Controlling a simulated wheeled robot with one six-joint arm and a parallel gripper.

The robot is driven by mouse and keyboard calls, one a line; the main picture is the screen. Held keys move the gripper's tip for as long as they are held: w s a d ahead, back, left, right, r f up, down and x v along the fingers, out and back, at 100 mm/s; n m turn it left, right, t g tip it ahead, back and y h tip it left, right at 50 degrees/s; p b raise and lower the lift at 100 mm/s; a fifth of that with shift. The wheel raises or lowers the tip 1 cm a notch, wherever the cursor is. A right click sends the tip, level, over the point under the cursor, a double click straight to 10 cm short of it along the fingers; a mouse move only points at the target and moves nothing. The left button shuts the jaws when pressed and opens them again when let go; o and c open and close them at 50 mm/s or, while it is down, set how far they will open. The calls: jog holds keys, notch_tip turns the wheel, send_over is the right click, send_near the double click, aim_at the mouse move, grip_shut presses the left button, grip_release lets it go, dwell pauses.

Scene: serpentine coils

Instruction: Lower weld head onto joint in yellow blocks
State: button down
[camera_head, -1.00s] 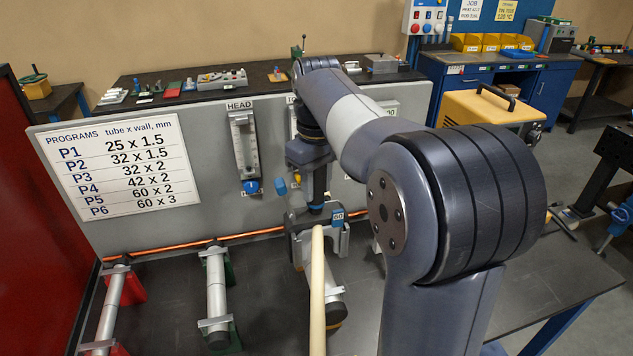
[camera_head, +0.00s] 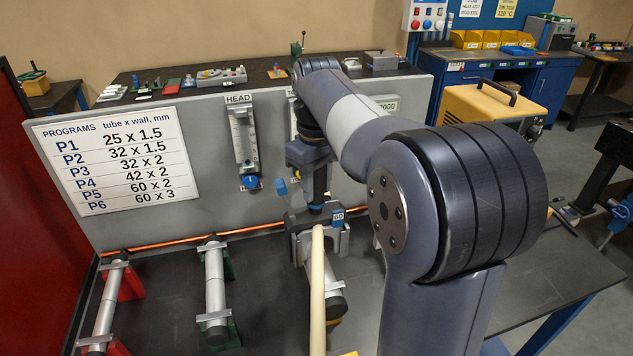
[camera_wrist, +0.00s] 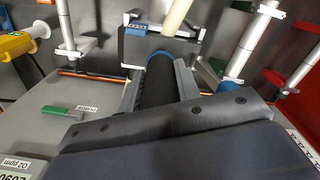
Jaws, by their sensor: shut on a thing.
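My gripper (camera_head: 316,203) is shut on the grey weld head (camera_head: 297,222), which carries a blue tag marked 60. It points down over the bench, in the middle of the head view. A cream hose (camera_head: 317,290) runs from the weld head toward the camera and hides part of what lies below. A steel tube (camera_head: 336,285) lies beneath the weld head. A sliver of yellow block (camera_head: 349,353) shows at the bottom edge. In the wrist view the weld head (camera_wrist: 133,28) is beyond my fingers. I cannot tell whether it touches the tube; the joint is hidden.
A tube in green blocks (camera_head: 215,285) and one in red blocks (camera_head: 130,285) stand to the left. A grey panel (camera_head: 215,200) with the program chart stands behind. A copper bar (camera_head: 165,246) runs along its foot. Bare bench lies between the tubes.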

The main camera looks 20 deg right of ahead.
aim_at(316, 200)
jog(key=shift+f, duration=0.1)
jog(key=shift+f+b, duration=1.2)
jog(key=shift+f, duration=0.8)
jog(key=shift+f+b, duration=1.1)
jog(key=shift+f, duration=1.65)
dwell(1.2)
jog(key=c, duration=0.9)
grip_release()
jog(key=shift+c, duration=0.2)
jog(key=shift+f, duration=0.15)
notch_tip(316, 200, up, 11)
